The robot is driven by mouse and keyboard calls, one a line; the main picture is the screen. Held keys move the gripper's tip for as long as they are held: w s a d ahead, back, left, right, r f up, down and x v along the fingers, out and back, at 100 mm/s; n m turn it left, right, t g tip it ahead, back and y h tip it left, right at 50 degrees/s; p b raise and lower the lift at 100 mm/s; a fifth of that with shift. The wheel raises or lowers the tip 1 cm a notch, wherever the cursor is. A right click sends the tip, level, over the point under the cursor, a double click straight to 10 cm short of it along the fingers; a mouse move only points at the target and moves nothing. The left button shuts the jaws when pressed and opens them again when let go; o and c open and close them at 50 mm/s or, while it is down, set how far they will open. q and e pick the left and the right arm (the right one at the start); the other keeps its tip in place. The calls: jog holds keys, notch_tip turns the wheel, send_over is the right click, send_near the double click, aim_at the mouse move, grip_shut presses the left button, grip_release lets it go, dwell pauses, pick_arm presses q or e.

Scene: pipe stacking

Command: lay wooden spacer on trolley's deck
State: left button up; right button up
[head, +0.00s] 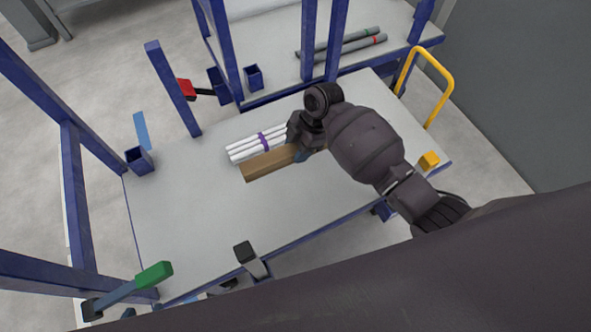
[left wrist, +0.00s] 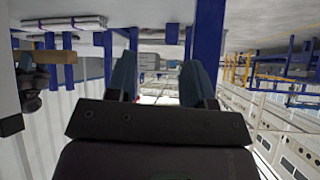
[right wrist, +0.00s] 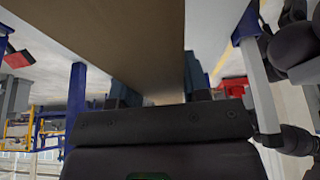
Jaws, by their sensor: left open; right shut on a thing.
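The wooden spacer (head: 266,164) is a brown bar. My right gripper (head: 300,148) is shut on its right end, with the bar reaching out to the left over the trolley's deck (head: 200,205). In the left wrist view the spacer (left wrist: 55,57) appears apart from the deck, held above it. The spacer (right wrist: 105,40) fills the upper middle of the right wrist view, between the fingers. Beside it on the deck lies a bundle of white pipes (head: 243,148) with a purple band.
Blue posts (head: 172,88) rise around the deck. A yellow block (head: 428,160) sits at its right corner, near a yellow handle (head: 448,85). A green-handled lever (head: 153,275) is at the front left. Grey pipes (head: 345,44) lie on another deck behind. The deck's left front is clear.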

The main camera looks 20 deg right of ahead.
jog(key=b, duration=0.2)
send_over(293, 179)
jog(key=d, duration=0.1)
notch_tip(293, 179, down, 7)
jog(key=shift+d+f, duration=0.1)
jog(key=shift+f, duration=0.4)
jog(key=shift+f+b, duration=0.4)
jog(key=shift+f, duration=0.15)
notch_tip(293, 179, down, 3)
jog(key=shift+s+f+b, duration=0.1)
jog(key=shift+s+b, duration=0.05)
jog(key=shift+b, duration=0.4)
jog(key=shift+f+b, duration=0.3)
jog(key=shift+f, duration=0.5)
jog(key=shift+w+r, duration=0.2)
jog(key=shift+w, duration=0.05)
jog(key=shift+f, duration=0.2)
pick_arm(q)
jog(key=shift+w+d+f+m, duration=0.45)
jog(key=shift+w+f+m, duration=0.25)
jog(key=shift+w, duration=0.15)
pick_arm(e)
jog(key=o, duration=1.1)
jog(key=shift+c, duration=0.2)
